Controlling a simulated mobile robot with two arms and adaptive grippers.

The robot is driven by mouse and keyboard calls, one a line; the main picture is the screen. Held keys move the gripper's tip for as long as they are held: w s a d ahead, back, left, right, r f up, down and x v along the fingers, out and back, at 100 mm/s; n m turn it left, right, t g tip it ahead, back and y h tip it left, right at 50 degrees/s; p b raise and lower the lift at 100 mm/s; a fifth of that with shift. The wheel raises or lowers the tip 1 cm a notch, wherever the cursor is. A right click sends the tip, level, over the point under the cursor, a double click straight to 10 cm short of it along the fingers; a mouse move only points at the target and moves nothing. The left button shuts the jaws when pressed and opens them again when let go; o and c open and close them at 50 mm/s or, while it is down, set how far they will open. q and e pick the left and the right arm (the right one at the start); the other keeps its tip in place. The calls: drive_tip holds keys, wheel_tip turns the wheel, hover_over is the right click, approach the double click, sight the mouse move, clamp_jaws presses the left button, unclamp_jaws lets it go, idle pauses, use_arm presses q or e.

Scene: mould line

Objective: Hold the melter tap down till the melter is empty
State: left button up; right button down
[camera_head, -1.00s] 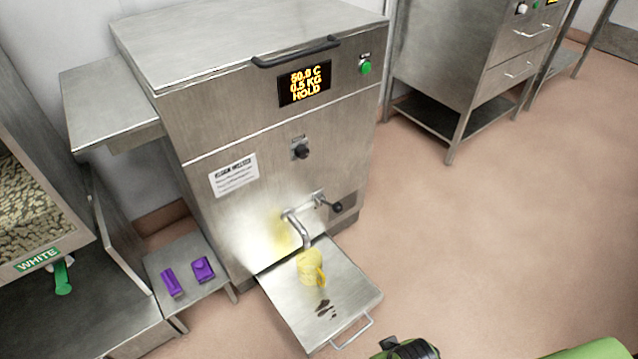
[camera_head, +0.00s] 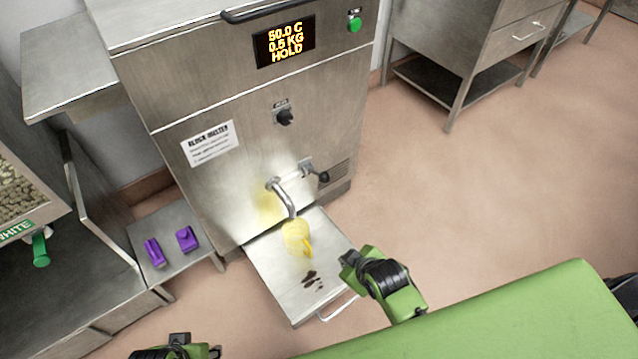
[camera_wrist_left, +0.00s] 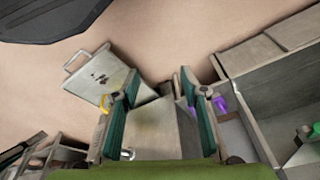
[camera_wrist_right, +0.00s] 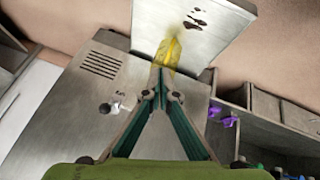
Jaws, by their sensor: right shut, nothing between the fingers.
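The steel melter (camera_head: 240,150) stands ahead, its display (camera_head: 285,41) reading 50.0 C, 0.5 KG, HOLD. Its tap is a bent spout (camera_head: 284,197) with a black-knobbed lever (camera_head: 322,177) to the right. A yellow jug (camera_head: 297,238) stands on the tray (camera_head: 281,282) below the spout; it also shows in the right wrist view (camera_wrist_right: 172,52). My right gripper (camera_head: 350,262) is shut and empty, in front of the tray and apart from the lever. My left gripper (camera_wrist_left: 155,84) is open and empty, well short of the melter.
Dark brown spots (camera_head: 312,281) lie on the tray. Two purple pieces (camera_head: 187,239) lie on a low side shelf (camera_head: 190,260). A bin labelled WHITE (camera_head: 20,228) with a green handle stands at left. The floor (camera_head: 480,190) right of the melter is clear.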

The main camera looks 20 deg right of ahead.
sight(317, 173)
use_arm(q)
drive_tip(key=b+v, duration=0.2)
drive_tip(key=v, duration=0.5)
drive_tip(key=shift+w+r+t, duration=0.2)
drive_tip(key=shift+t, duration=0.1)
use_arm(e)
drive_tip(key=w+a+r+n+t, duration=0.1)
drive_tip(key=w+r+n+t, duration=0.2)
drive_tip(key=w+r, duration=0.2)
drive_tip(key=w+a+r+n+t, duration=0.1)
drive_tip(key=w+r, duration=0.4)
drive_tip(key=w, duration=0.5)
drive_tip(key=n+t, duration=0.1)
drive_tip(key=n, duration=0.1)
drive_tip(key=shift+w+a+r+n+t+y, duration=0.2)
drive_tip(key=shift+a+r+n+t+y, duration=0.05)
drive_tip(key=shift+r+n+t+y, duration=0.15)
use_arm(q)
drive_tip(key=shift+a, duration=0.1)
